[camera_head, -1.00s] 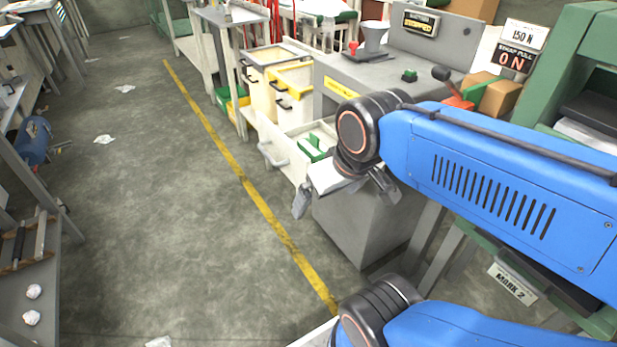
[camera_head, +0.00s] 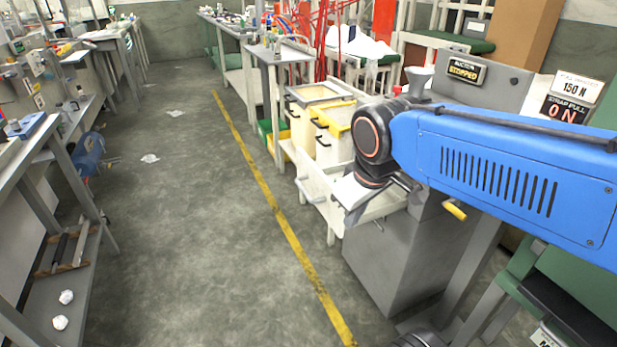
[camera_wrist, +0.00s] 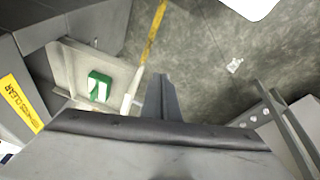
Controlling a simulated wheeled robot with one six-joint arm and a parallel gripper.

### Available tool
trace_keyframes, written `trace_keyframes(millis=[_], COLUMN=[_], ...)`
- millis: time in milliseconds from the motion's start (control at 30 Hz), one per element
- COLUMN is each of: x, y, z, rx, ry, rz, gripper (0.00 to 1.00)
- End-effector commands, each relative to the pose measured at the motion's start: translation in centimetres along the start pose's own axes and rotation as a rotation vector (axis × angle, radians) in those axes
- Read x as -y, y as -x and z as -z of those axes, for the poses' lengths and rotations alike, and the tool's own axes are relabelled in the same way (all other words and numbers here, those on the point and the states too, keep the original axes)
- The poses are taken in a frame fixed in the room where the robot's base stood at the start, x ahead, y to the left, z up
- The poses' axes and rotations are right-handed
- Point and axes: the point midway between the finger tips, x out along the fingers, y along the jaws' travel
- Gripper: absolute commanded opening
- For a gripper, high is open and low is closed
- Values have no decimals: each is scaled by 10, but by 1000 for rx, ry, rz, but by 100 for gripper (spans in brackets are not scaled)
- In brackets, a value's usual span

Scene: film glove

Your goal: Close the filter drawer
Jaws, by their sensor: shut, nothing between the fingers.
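The filter drawer (camera_head: 322,196) is pulled out from the grey machine (camera_head: 395,262), its pale front panel and handle toward the aisle. In the wrist view the open drawer (camera_wrist: 66,62) shows at the left with a green and white piece (camera_wrist: 99,86) inside. My gripper (camera_head: 352,214) is shut and empty, close to the drawer's near side in the head view. Its fingers (camera_wrist: 160,97) point past the drawer's front end in the wrist view. I cannot tell whether they touch it. My arm hides part of the drawer and machine in the head view.
Cream bins (camera_head: 318,122) stand behind the drawer. A bench (camera_head: 60,160) with a lower shelf stands at the left. A sign reading suction stopped (camera_head: 467,70) is on the machine.

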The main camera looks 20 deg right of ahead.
Motion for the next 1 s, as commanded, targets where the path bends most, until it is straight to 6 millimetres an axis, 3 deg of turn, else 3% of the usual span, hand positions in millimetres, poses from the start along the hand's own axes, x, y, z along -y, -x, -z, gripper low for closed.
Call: trace_keyframes(millis=[467, 1000], x=[-18, -8], y=[-1, -41], z=[117, 246], rx=[208, 443], ry=[605, 1234], rz=[-10, 39], gripper=[0, 0])
